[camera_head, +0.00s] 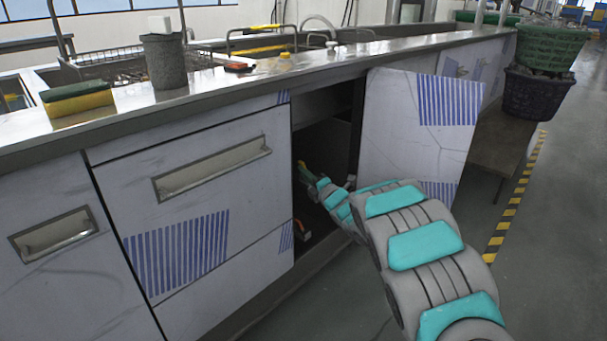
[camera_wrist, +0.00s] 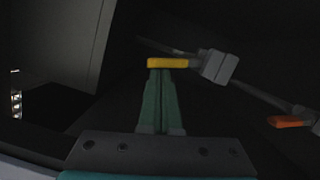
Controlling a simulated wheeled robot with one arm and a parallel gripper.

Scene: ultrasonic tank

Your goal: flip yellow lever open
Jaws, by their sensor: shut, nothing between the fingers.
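The yellow lever (camera_wrist: 168,62) shows in the wrist view as a short bar, joined on its right to a grey valve body (camera_wrist: 219,67) on a pipe. My gripper (camera_wrist: 160,72) is shut and empty, its green fingers together with the tips at the lever's lower edge; I cannot tell whether they touch it. In the head view my gripper (camera_head: 304,170) reaches into the dark cabinet opening, and the lever there is too small to make out clearly.
An orange handle (camera_wrist: 290,121) sits lower right on a pipe. The open cabinet door (camera_head: 415,130) stands right of my arm, and the drawer front (camera_head: 190,150) stands left. The counter (camera_head: 230,85) runs above. The cabinet interior is dark.

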